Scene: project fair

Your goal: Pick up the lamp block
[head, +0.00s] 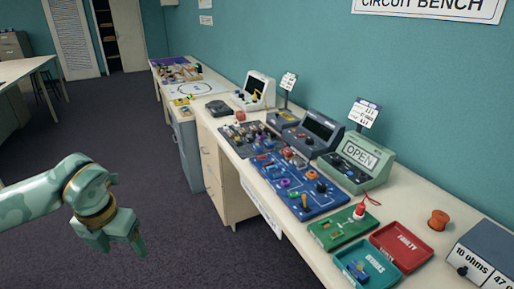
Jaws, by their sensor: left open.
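My left gripper (121,245) is open and empty at the lower left, over the dark floor and well apart from the bench (452,207). Small blocks of several colours sit on a blue board (322,206) and on a dark tray (240,141) on the bench. Another small block (358,270) lies in the teal tray marked WORKS (378,277). I cannot tell which block is the lamp block at this size. My right gripper is not in view.
A red tray marked FAULTY (385,262), a green board (328,239) with a red-topped piece, and an orange spool (438,220) are near the front. Floor left of the bench is clear.

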